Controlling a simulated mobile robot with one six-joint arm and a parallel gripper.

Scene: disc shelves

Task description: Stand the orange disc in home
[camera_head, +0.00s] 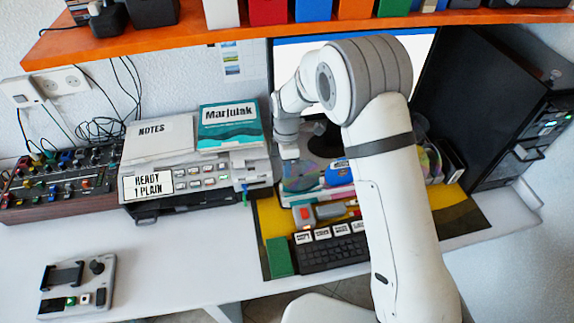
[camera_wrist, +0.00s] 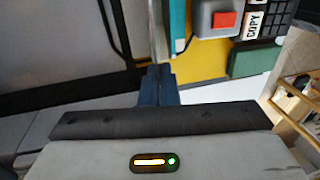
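I cannot make out an orange disc in either view. An orange block-like item (camera_head: 356,8) stands on the shelf, cut off by the top edge, and I cannot tell whether it is a holder or a case. No place marked home can be read. My gripper (camera_wrist: 159,72) shows in the wrist view with its two dark blue fingers together and no disc seen between them. In the head view its end hangs over the desk, right of the printer-like machine, and its fingertips cannot be made out.
The orange shelf (camera_head: 180,32) carries white, red (camera_head: 268,11), blue and green items. Below are the machine with books (camera_head: 228,127), a monitor, a keyboard (camera_head: 330,250) and a grey box with a red button (camera_wrist: 222,20). A black computer tower (camera_head: 490,110) stands right. The front-left desk has free room.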

